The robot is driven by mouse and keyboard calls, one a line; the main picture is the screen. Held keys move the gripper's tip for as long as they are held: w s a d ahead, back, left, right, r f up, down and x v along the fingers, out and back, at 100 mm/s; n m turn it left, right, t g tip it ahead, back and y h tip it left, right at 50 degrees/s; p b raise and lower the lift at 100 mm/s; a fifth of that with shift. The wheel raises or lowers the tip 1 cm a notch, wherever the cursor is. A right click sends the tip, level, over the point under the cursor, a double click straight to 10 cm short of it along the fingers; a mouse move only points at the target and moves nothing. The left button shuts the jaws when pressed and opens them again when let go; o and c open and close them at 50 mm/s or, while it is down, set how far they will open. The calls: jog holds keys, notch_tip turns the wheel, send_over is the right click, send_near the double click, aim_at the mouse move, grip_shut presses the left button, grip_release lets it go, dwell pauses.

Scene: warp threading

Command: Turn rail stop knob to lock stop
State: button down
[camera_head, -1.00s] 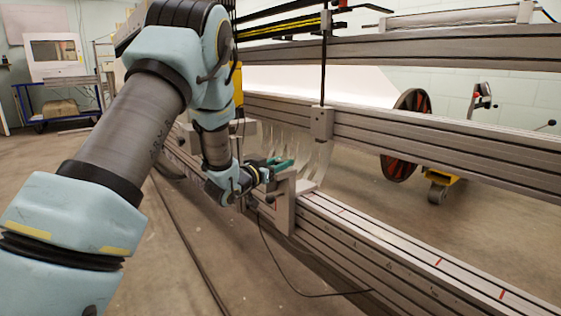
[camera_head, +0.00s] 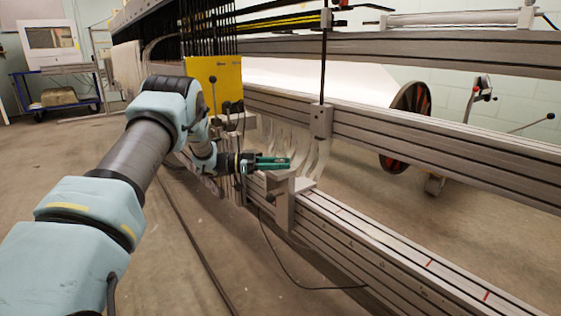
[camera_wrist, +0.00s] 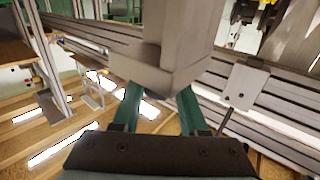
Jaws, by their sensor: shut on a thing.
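The rail stop (camera_head: 284,194) is a grey block upright on the lower grey rail, with a small dark round part on its near face. My gripper (camera_head: 274,163) has green fingers and lies across the top of the stop, pointing right. In the wrist view the grey block (camera_wrist: 170,65) fills the upper middle and covers the fingertips of my gripper (camera_wrist: 159,103). The fingers stand somewhat apart there, shut on what appears to be the rail stop knob. The knob itself is hidden between them, so its turn angle cannot be seen.
The lower rail (camera_head: 370,245) runs to the front right, with red marks on it. An upper beam (camera_head: 430,140) runs above it. A yellow panel (camera_head: 214,82) stands behind my arm. A dark cable hangs below the rail. The floor at left is open.

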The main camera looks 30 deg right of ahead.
jog(key=shift+m+g+y, duration=1)
jog(key=shift+m+g, duration=0.1)
jog(key=shift+g, duration=0.5)
jog(key=shift+c, duration=2.2)
grip_release()
jog(key=p+v, duration=0.1)
jog(key=v, duration=0.9)
jog(key=shift+w+a, duration=0.25)
jog(key=shift+w, duration=0.05)
